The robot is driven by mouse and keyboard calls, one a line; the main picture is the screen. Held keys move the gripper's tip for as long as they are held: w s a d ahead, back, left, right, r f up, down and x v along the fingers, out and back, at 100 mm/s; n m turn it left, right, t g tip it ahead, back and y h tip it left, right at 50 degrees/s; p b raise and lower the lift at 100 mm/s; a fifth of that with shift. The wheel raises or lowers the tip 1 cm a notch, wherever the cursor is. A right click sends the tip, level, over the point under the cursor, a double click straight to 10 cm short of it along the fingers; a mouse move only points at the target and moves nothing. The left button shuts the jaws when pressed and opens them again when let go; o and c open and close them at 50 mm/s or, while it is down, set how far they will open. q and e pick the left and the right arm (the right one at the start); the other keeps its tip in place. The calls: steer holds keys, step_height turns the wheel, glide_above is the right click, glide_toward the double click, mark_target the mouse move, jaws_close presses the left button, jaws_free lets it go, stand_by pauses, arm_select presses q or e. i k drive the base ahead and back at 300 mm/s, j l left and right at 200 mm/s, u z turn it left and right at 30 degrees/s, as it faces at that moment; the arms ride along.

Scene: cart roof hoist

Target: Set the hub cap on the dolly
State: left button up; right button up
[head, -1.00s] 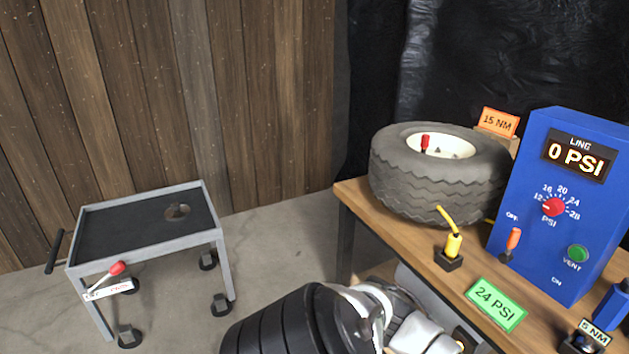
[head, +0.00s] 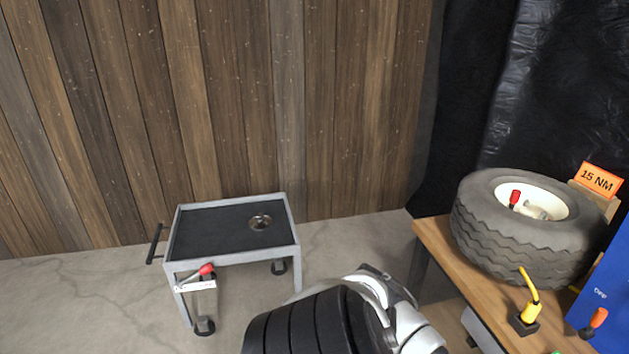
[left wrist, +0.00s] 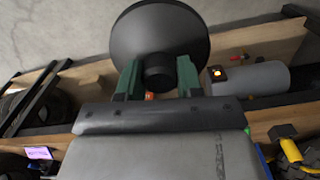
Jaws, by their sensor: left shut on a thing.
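The hub cap (left wrist: 160,32) is a dark round disc with a short black knob, seen in the left wrist view. My left gripper (left wrist: 158,77) is shut on the knob between its green fingers, and the disc extends beyond the fingertips. The dolly (head: 200,228) is a grey wheeled cart with a black top, standing on the floor at left of centre in the head view. A small round metallic piece (head: 260,222) lies on its top towards the right. The hub cap and left gripper do not show in the head view. My right gripper is in neither view.
The dolly has a red-tipped lever (head: 206,270) at its front and a handle (head: 156,244) at left. A wooden wall stands behind it. At right, a workbench (head: 446,257) carries a tire (head: 525,250) and a yellow valve (head: 530,310). Floor between dolly and bench is open.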

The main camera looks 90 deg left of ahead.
mark_target(206, 232)
steer(key=j+u, duration=0.1)
steer(key=u, duration=0.35)
steer(key=j+u, duration=0.1)
steer(key=u, duration=0.3)
steer(key=j+u, duration=0.1)
steer(key=u, duration=0.35)
steer(key=i+u, duration=0.1)
steer(key=u, duration=0.35)
steer(key=i+j+u, duration=0.1)
steer(key=u, duration=0.3)
steer(key=i+j+u, duration=0.25)
steer(key=i+u, duration=0.7)
steer(key=i+l+u, duration=0.25)
steer(key=i+u, duration=0.2)
steer(key=i, duration=0.2)
steer(key=i+l, duration=0.15)
steer(key=i, duration=0.15)
steer(key=i+l, duration=0.15)
steer(key=i, duration=0.2)
